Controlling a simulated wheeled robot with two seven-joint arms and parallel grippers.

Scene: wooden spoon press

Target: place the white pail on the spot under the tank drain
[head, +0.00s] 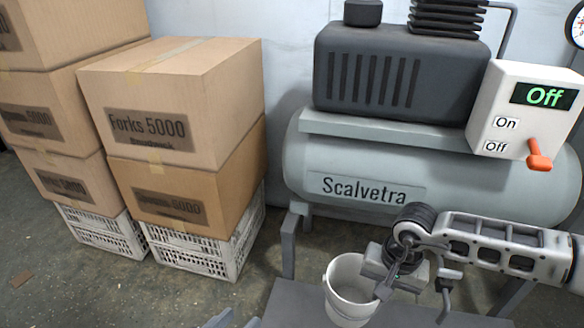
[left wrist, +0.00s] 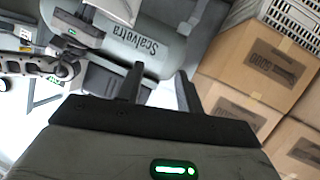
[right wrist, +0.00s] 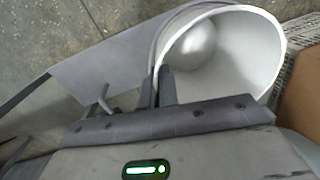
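The white pail (head: 343,305) hangs or stands upright over a flat grey surface (head: 290,305), in front of the tank (head: 300,165) marked Scalvetra. I cannot tell whether its base touches that surface. My right gripper (head: 384,286) is at the pail's right rim. In the right wrist view its fingers (right wrist: 160,86) are close together on the wall of the pail (right wrist: 262,50), which looks empty. My left gripper (head: 236,321) barely shows at the bottom edge; in the left wrist view its fingers (left wrist: 160,88) are apart and empty.
Stacked cardboard boxes (head: 180,95) stand on white crates (head: 195,255) at left. A white control box (head: 512,105) with an orange lever (head: 538,155) shows "Off" at right. A grey tank leg (head: 289,245) stands behind the pail. Floor between crates and tank is clear.

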